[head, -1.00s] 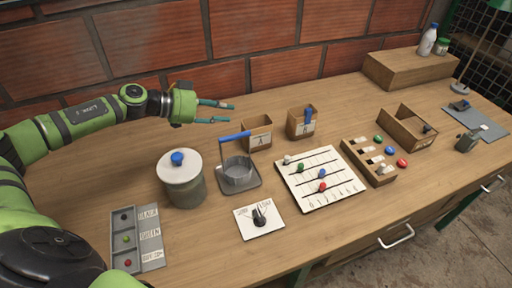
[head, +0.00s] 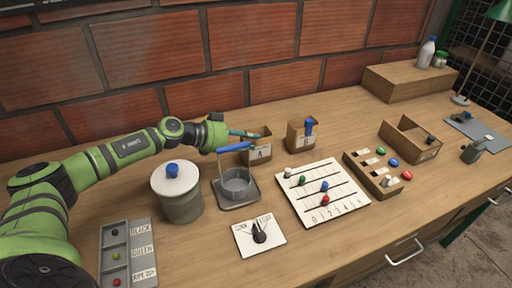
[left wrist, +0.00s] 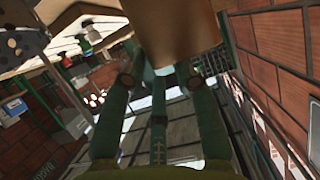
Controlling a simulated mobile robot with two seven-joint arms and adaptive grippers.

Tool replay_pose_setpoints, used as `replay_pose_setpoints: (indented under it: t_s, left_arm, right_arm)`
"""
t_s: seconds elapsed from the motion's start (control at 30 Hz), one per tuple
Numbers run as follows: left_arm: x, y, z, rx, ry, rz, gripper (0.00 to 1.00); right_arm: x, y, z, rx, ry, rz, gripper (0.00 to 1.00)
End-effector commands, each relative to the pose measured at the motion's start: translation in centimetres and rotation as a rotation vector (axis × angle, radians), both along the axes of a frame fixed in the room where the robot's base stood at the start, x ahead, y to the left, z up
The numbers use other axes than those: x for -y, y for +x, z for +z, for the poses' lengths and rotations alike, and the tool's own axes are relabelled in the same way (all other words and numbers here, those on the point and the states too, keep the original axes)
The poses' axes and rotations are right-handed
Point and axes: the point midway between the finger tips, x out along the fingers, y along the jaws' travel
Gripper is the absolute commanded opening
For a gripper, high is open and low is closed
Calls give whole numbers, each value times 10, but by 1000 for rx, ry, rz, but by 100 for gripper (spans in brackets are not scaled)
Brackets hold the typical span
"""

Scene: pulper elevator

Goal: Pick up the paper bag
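Two small brown paper bags stand on the bench in the head view: bag A (head: 260,153) and, to its right, bag B (head: 297,140) with a blue item in it. My left gripper (head: 255,139) is at bag A, one finger reaching along its top rim at the back. The other finger is largely hidden near the blue press handle. In the left wrist view the brown bag (left wrist: 180,30) fills the top middle, close to the spread fingertips. The fingers look open; contact with the bag cannot be made out. My right gripper is not in view.
A press with a blue handle (head: 234,149) stands just left of bag A, and a lidded canister (head: 178,199) further left. A white slider board (head: 322,194) lies in front. A brick wall (head: 190,60) rises behind the bench.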

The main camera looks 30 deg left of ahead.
Motion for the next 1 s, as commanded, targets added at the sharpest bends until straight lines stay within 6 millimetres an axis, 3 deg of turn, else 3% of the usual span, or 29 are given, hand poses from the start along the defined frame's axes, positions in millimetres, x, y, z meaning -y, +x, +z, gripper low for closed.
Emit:
replay_pose_setpoints:
  t_s: [0.23,0.53,0.57,0.6,0.63,1.0]
  left_arm:
    - [24,26,-10,1,-3,-1,30]
    - [26,29,-13,0,0,-1,30]
    - [26,29,-13,0,0,-1,22]
    - [26,29,-13,0,0,-1,6]
    - [26,29,-13,0,0,-1,0]
    - [26,29,-11,3,-1,0,0]
  right_arm:
    - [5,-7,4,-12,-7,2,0]
    - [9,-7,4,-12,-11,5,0]
    - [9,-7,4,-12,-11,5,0]
    - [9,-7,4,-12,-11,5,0]
    - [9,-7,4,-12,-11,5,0]
    - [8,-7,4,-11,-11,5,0]
